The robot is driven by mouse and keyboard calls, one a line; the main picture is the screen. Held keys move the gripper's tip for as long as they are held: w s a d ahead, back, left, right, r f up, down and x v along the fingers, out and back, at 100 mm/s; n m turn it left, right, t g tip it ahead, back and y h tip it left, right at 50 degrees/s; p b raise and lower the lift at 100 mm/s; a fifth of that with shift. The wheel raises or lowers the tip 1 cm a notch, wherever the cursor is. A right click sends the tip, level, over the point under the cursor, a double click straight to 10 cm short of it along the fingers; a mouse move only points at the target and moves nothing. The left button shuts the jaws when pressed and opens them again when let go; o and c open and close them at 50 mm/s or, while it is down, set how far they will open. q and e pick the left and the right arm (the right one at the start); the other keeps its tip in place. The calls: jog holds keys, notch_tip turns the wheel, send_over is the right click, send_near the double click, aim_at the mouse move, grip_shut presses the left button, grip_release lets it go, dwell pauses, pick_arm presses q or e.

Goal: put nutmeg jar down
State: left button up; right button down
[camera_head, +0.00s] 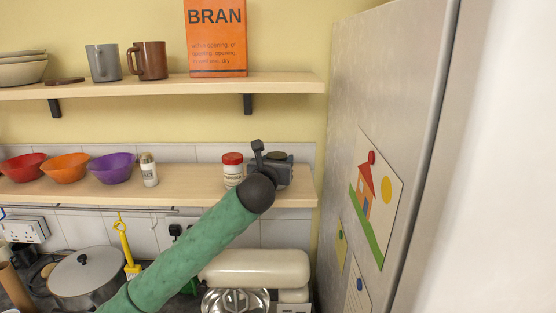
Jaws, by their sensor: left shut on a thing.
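My left arm reaches up from the bottom to the right end of the lower shelf. My left gripper (272,168) is there, shut on a jar, which I take to be the nutmeg jar (277,155). Only the jar's dark olive lid shows clearly; its body and label are hidden by the gripper. The jar is at the lower shelf (205,190), but I cannot tell whether its base touches the board. A red-lidded white jar (233,170) stands upright just left of the gripper. My right gripper is not in view.
A white shaker (149,169) and red, orange and purple bowls (111,168) stand further left on the lower shelf. The upper shelf (180,87) holds mugs and a BRAN box (216,38). The fridge (385,110) bounds the right. A cream mixer (257,268) stands below.

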pick_arm(q)
jog(key=o, duration=1.1)
jog(key=shift+f, duration=0.1)
jog(key=shift+o, duration=0.2)
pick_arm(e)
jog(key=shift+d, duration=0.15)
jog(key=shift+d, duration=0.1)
pick_arm(q)
jog(key=shift+s, duration=0.2)
jog(key=b+v, duration=0.3)
jog(key=v, duration=0.2)
jog(key=shift+s+a+f+b, duration=0.1)
jog(key=shift+s+a+b, duration=0.05)
jog(key=shift+s+b, duration=0.2)
jog(key=b+v, duration=0.1)
jog(key=v, duration=0.2)
jog(key=b+v, duration=0.1)
jog(key=v, duration=0.2)
jog(key=shift+r, duration=0.25)
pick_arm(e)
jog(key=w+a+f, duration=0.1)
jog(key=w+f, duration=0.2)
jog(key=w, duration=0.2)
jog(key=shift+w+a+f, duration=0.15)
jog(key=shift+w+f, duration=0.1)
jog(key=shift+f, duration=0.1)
